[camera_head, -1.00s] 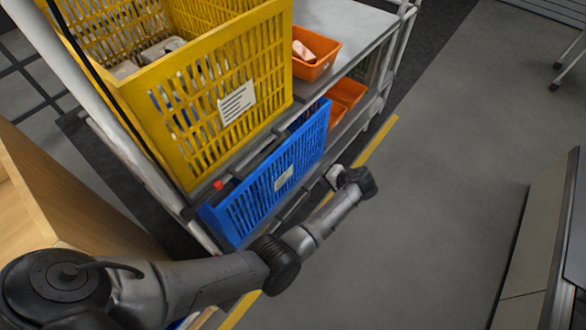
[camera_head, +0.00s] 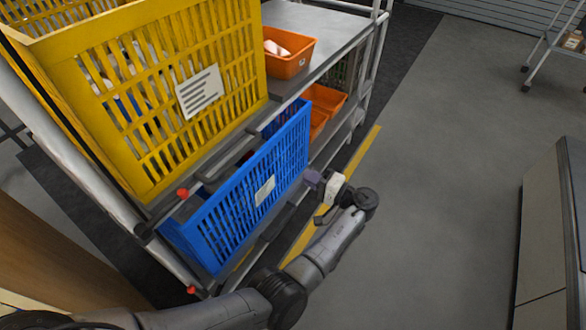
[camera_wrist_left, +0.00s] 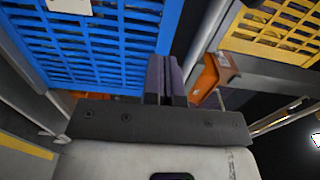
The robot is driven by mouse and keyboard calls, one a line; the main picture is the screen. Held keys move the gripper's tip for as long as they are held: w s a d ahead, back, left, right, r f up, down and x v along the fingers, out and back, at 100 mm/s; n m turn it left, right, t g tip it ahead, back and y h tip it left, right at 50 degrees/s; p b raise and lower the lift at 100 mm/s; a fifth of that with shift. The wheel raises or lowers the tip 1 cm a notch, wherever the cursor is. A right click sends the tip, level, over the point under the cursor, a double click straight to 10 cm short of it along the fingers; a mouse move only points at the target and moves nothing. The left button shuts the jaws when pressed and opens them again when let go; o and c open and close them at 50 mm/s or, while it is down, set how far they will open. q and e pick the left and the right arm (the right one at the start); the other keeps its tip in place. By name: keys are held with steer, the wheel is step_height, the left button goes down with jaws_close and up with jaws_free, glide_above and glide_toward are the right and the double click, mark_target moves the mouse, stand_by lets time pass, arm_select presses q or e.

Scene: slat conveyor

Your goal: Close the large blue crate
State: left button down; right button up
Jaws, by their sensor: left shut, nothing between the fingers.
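The large blue crate (camera_head: 240,205) sits on the lower shelf level, below the yellow crate. It sticks out past the shelf front, with a pale label on its slatted front wall. Part of its open top shows; the rest is hidden under the upper shelf. My left gripper (camera_head: 313,180) is shut and empty beside the right end of that front wall. In the left wrist view, the shut fingers (camera_wrist_left: 166,78) point up, in front of the lower right part of the blue crate (camera_wrist_left: 100,50). I cannot tell whether they touch it. My right gripper is not in view.
A large yellow crate (camera_head: 150,150) and an orange bin (camera_head: 290,65) stand on the upper shelf. More orange bins (camera_head: 323,105) sit lower, beyond the blue crate. Open grey floor (camera_head: 440,180) lies to the right, with a grey cabinet (camera_head: 550,220) at the edge.

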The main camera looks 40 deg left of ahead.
mark_target(266, 156)
arm_select(q)
steer(key=a+b, duration=0.1)
steer(key=a, duration=0.3)
steer(key=s+a+b, duration=0.1)
steer(key=a, duration=0.3)
steer(key=a+b, duration=0.1)
steer(key=a, duration=0.3)
steer(key=shift+s+f+b, duration=0.15)
steer(key=shift+s+b, duration=0.05)
steer(key=shift+b, duration=0.1)
steer(key=shift+a, duration=0.55)
